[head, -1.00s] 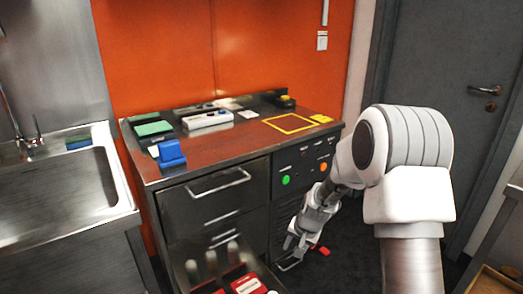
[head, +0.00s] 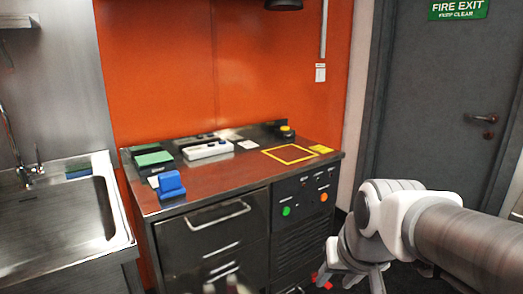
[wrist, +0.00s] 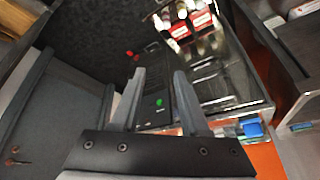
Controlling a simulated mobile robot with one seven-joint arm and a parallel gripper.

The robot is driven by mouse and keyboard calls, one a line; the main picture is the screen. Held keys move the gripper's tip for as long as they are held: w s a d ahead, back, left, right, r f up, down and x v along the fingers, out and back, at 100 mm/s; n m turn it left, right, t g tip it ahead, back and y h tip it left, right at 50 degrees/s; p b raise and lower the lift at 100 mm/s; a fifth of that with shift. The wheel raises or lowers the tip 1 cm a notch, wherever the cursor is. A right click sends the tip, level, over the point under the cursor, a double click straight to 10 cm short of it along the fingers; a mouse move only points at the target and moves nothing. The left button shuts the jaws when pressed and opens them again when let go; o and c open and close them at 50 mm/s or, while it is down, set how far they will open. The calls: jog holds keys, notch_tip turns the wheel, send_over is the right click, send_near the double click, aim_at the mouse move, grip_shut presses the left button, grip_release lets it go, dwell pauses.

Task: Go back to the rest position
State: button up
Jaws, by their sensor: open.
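My gripper (wrist: 160,82) shows in the wrist view with two grey fingers apart and nothing between them. In the head view my gripper (head: 350,278) hangs low at the right, in front of the cabinet's right side, partly cut off by the bottom edge. The open drawer (wrist: 215,78) in the wrist view holds red-labelled items (wrist: 185,22) at its far end. My fingers are apart from the cabinet and the drawer.
The counter (head: 235,172) bears a blue block (head: 171,184), a white device (head: 208,150) and a yellow square outline (head: 289,154). Green (head: 286,211) and orange (head: 324,197) buttons sit on its front. A sink (head: 60,215) is left, a grey door (head: 440,110) right.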

jog(key=s+d+r, duration=0.1)
jog(key=s, duration=0.7)
notch_tip(320, 180, up, 18)
jog(key=p, duration=1.7)
jog(key=shift+s+d+n+p, duration=0.2)
jog(key=shift+n+p, duration=0.1)
jog(key=shift+n, duration=0.1)
jog(key=shift+a+f, duration=0.1)
jog(key=shift+a, duration=0.1)
dwell(0.5)
